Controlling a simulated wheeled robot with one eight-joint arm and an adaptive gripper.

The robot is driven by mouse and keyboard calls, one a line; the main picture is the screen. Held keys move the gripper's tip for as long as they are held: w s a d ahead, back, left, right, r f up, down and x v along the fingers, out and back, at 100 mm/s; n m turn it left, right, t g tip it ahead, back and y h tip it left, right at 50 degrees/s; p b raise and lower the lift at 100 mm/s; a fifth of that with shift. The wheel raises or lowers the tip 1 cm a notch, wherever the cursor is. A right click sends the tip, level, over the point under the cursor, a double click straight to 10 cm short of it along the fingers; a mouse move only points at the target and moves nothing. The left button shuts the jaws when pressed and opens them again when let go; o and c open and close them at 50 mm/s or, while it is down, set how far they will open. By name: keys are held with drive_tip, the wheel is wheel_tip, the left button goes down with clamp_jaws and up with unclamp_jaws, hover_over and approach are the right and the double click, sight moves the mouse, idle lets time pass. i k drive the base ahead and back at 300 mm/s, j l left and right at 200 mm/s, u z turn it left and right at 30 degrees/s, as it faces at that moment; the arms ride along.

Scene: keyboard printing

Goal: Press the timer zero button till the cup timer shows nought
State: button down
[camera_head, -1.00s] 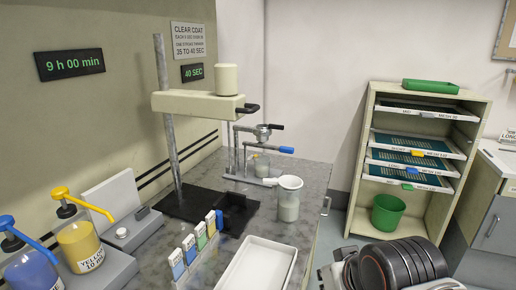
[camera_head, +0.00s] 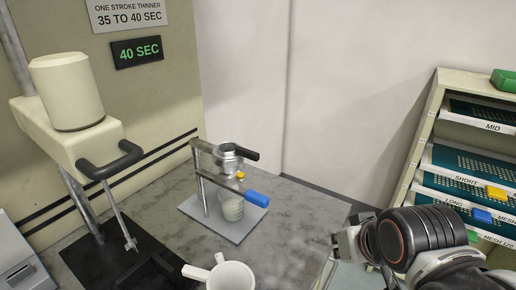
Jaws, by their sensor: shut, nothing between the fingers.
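The cup timer display (camera_head: 138,52) on the back wall reads 40 SEC in green. The cup stand (camera_head: 222,220) stands on the grey counter below, with a metal ring and dark handle on top, a blue-tipped lever (camera_head: 257,198) and a clear cup (camera_head: 231,208) under the ring. No part is readable as a timer zero button.
A cream stirrer head (camera_head: 68,90) with a dark handle overhangs the left side above a black base (camera_head: 125,262). A white funnel cup (camera_head: 231,275) is at the bottom edge. A tray rack (camera_head: 428,115) stands at the right. Bare counter lies right of the stand.

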sight(240, 175)
drive_tip(key=i+l, duration=0.3)
drive_tip(key=l, duration=0.15)
drive_tip(key=i+l+u, duration=0.15)
drive_tip(key=i+l, duration=0.2)
drive_tip(key=k+j+z, duration=0.05)
